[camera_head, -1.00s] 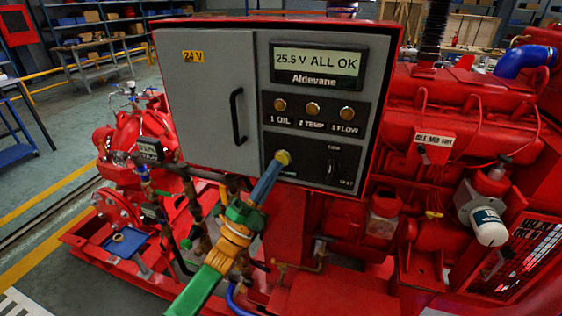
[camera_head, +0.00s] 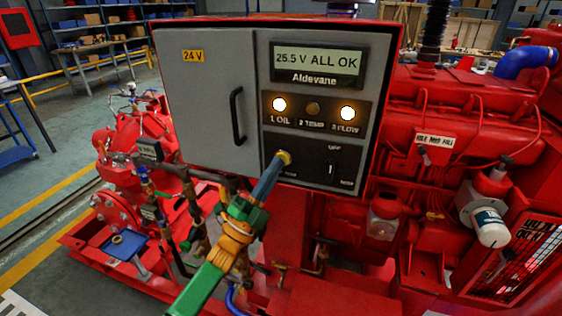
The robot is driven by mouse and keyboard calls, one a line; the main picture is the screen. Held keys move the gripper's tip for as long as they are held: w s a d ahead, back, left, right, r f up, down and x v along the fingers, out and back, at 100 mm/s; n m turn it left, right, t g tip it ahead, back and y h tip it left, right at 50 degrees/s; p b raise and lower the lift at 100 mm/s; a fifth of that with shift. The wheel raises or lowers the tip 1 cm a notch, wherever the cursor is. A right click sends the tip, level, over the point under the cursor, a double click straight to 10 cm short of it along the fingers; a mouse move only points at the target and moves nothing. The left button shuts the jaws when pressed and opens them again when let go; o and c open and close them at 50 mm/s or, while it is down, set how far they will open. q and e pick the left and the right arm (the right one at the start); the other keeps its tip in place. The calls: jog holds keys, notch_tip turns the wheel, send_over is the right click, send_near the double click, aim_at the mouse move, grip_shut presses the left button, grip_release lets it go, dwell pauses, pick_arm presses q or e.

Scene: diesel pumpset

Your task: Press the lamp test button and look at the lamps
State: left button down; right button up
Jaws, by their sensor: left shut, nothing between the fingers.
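The grey control panel (camera_head: 205,120) fills the middle of the head view. Its display (camera_head: 318,60) reads "25.5 V ALL OK". Below it, the 1 OIL lamp (camera_head: 279,104) and the 3 FLOW lamp (camera_head: 348,113) glow bright. The 2 TEMP lamp (camera_head: 313,109) between them is dark. My left gripper (camera_head: 283,158) is shut and empty, its tip against the lower left of the black control plate. The tip hides the lamp test button beneath it. My right gripper is not in view.
A rotary switch (camera_head: 331,169) sits right of my left fingertips. The panel door handle (camera_head: 237,116) sticks out at the left. Red pipework and engine parts (camera_head: 450,100) crowd below and to the right of the panel.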

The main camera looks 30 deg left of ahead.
pick_arm(q)
jog(key=shift+w, duration=0.1)
dwell(0.4)
jog(key=shift+s+d+p, duration=0.15)
jog(key=shift+s+p, duration=0.35)
jog(key=shift+s, duration=0.3)
jog(key=shift+h, duration=0.3)
jog(key=s+p, duration=0.1)
jog(key=s, duration=0.1)
jog(key=s+d+p, duration=0.1)
jog(key=s, duration=0.2)
jog(key=shift+d+p, duration=0.1)
jog(key=shift+p, duration=0.25)
